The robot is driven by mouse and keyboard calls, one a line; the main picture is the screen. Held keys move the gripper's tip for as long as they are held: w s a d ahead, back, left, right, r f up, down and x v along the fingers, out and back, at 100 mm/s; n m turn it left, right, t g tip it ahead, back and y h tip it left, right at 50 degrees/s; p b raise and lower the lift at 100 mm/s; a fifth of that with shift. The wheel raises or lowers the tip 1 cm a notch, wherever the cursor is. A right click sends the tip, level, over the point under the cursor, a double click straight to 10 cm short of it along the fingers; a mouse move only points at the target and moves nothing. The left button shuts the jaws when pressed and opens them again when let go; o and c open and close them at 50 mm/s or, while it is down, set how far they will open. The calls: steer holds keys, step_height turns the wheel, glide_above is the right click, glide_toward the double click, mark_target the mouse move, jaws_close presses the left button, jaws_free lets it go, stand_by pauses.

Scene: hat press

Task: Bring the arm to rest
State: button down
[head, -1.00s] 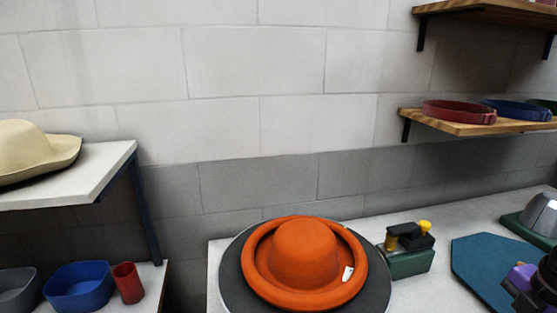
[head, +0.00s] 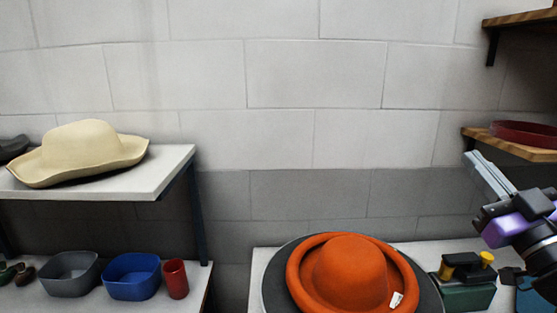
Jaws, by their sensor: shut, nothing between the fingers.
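My gripper (head: 486,172) is at the right edge of the head view, raised above the counter, with its fingers pointing up and to the left. The fingers lie together with nothing between them. My purple and black wrist is behind it, partly cut off by the frame edge. The gripper is apart from the orange hat (head: 350,272), which sits to its lower left on a dark round disc (head: 268,280).
A green device (head: 466,292) with yellow knobs stands below my gripper. A wooden shelf (head: 530,150) with a red band (head: 525,133) is close behind it. At left, a white shelf (head: 165,178) holds a cream hat (head: 82,150); bins (head: 132,278) and a red cup (head: 175,279) stand below.

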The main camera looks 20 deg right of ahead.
steer(key=s+a+f+m+g+h, duration=0.2)
steer(key=s+a+f+m+h, duration=0.3)
steer(key=f, duration=0.5)
steer(key=s+a+f+m+g+h, duration=0.2)
steer(key=s+a+f+m, duration=0.5)
steer(key=f, duration=0.4)
steer(key=s+a+f+n+g+y, duration=0.2)
steer(key=s+a+f+n+y, duration=0.3)
steer(key=s+f, duration=0.2)
steer(key=s+a+f+n+g+y, duration=0.1)
steer(key=s+a+f+n+y, duration=0.4)
steer(key=s, duration=0.7)
step_height(320, 180, down, 2)
steer(key=shift+s+a+f+g, duration=0.15)
steer(key=shift+s+a+g, duration=0.2)
steer(key=shift+a, duration=0.45)
steer(key=shift+w, duration=0.1)
